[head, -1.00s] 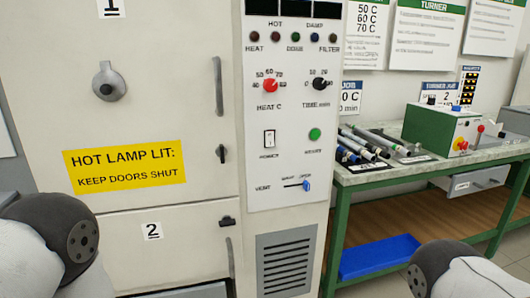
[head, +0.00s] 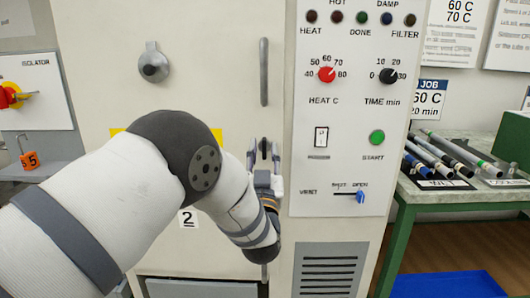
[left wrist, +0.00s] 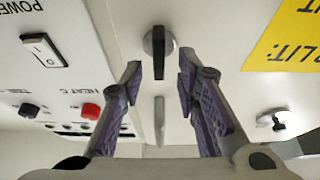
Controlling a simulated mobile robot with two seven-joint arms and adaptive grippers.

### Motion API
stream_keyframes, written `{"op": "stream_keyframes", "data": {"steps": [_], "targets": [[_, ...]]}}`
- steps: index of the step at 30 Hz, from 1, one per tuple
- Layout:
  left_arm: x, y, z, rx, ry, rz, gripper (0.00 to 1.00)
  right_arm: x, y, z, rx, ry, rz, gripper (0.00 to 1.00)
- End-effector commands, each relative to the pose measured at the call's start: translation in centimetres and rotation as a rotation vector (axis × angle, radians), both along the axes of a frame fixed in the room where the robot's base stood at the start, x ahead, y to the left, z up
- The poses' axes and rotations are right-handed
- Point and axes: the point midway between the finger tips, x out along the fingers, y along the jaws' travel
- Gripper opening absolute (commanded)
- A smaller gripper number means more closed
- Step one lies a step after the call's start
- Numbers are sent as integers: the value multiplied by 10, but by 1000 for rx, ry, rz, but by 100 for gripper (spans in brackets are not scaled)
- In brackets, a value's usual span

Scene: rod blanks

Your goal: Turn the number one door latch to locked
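The number one door latch (head: 264,147) is a small dark lever on the upper door, below the long vertical door handle (head: 264,72). In the left wrist view the latch (left wrist: 158,48) shows as a dark upright lever on a round base. My left gripper (head: 264,155) is at the latch. In the left wrist view my left gripper (left wrist: 159,72) is open, with one finger on either side of the latch and a gap on both sides. I cannot tell how deep the latch sits between the fingertips. My right gripper is out of view.
The control panel (head: 345,120) with knobs, a start button and a vent slider (head: 360,196) stands right of the door. My left arm hides much of the yellow sign (head: 217,135). A green bench (head: 450,200) with rods is at right. An isolator panel (head: 35,92) is at left.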

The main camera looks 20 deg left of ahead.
Motion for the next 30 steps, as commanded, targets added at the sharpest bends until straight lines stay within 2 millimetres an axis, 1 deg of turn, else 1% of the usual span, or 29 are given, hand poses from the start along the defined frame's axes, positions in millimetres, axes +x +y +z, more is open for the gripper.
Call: {"op": "stream_keyframes", "data": {"steps": [3,10,11,12,14,15,24,30], "targets": [[7,2,3,1,0,0,29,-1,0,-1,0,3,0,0],[8,3,4,1,0,-1,29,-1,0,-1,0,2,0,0],[8,3,4,1,0,-1,25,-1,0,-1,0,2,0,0],[8,3,4,1,1,-1,16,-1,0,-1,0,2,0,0],[8,3,4,1,1,-1,2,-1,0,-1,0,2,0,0],[8,3,4,1,1,-1,0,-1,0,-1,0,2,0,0],[8,3,3,-11,-2,0,0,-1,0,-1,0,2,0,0],[8,3,3,-84,-21,1,0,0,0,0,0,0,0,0]]}}
